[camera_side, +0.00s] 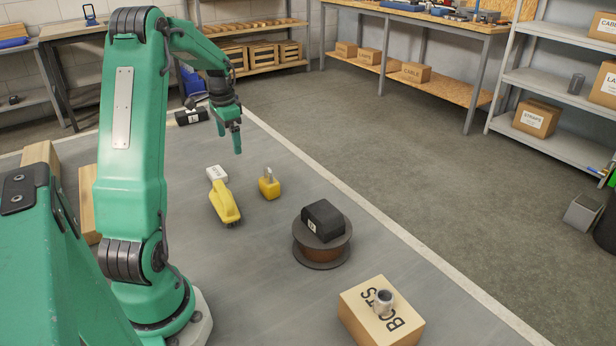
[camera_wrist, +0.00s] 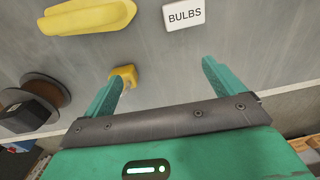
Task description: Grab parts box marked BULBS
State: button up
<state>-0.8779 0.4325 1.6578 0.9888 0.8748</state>
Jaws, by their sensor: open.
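The parts box marked BULBS (camera_wrist: 184,15) is a small white box with dark lettering, lying on the grey work surface. It is at the top edge of the wrist view, ahead of my fingertips and nearer the right one. In the side view a white box (camera_side: 217,173) with small lettering lies at the end of a yellow-handled tool. My gripper (camera_side: 237,141) hangs above the surface, behind and to the right of that box. In the wrist view my gripper (camera_wrist: 162,71) has its fingers spread, with nothing held between them.
A yellow padlock (camera_side: 269,185) and the yellow-handled tool (camera_side: 224,203) lie near the box. A brown spool (camera_side: 321,252) carries a black box (camera_side: 322,220). A carton (camera_side: 352,313) with a metal cup (camera_side: 383,301) stands in front.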

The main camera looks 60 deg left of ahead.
send_over(216, 172)
jog(key=shift+g+h, duration=0.3)
notch_tip(216, 172, down, 5)
jog(key=shift+r, duration=0.1)
jog(key=shift+f, duration=1.35)
jog(key=shift+w+f, duration=0.1)
jog(key=shift+f, duration=2.5)
jog(key=c, duration=1.1)
